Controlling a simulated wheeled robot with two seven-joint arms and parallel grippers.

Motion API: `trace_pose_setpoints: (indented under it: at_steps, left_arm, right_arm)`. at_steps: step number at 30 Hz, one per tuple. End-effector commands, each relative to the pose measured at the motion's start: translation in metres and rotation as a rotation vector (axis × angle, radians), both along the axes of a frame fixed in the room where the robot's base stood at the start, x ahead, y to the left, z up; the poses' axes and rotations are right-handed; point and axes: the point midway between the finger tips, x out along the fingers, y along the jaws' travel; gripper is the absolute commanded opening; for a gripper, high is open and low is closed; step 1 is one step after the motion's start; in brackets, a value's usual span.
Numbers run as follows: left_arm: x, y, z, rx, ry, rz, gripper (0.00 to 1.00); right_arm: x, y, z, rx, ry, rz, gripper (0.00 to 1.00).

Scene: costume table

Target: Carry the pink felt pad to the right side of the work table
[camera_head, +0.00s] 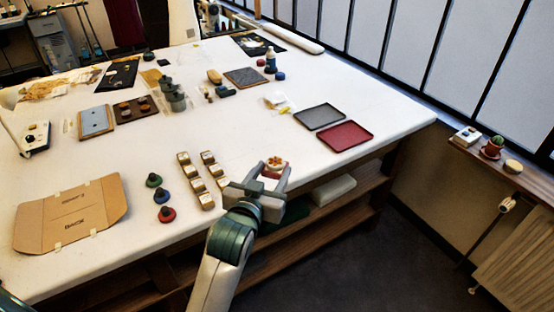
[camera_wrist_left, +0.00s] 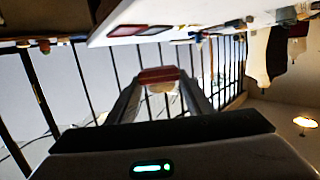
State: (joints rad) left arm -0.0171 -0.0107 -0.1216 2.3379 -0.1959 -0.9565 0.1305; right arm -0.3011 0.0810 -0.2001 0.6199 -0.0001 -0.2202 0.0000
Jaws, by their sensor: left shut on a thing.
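My left gripper (camera_head: 272,178) is shut on the pink felt pad (camera_head: 270,174), above the front edge of the work table (camera_head: 240,130). A round cream thing with orange-red marks (camera_head: 275,162) sits on the pad. In the left wrist view, which is upside down, the red-pink pad (camera_wrist_left: 159,74) is between the two fingers of the gripper (camera_wrist_left: 160,88), with the cream thing (camera_wrist_left: 162,87) against it. The pad is partly hidden by the fingers in the head view. My right gripper is not in view.
A dark red tray (camera_head: 345,136) and a grey tray (camera_head: 319,117) lie on the table's right side. Several small brass-coloured blocks (camera_head: 208,170) stand left of the gripper, beside dark knobbed pieces (camera_head: 164,196). A cardboard sheet (camera_head: 70,217) lies at front left.

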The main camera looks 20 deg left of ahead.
Motion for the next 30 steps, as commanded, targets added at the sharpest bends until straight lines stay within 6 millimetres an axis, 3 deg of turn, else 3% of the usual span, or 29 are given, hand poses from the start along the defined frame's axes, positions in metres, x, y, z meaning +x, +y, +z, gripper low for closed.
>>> trace_pose_setpoints:
  at_steps: [9,15,30]
  left_arm:
    - [0.071,0.004,-0.019,-0.001,0.004,0.053,0.23]
    - [0.099,0.001,-0.034,-0.002,0.005,0.066,0.23]
    - [0.108,-0.001,-0.042,-0.002,0.004,0.069,0.23]
  right_arm:
    - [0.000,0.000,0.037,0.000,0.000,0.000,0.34]
    - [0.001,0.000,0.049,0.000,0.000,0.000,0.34]
    - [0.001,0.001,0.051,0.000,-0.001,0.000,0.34]
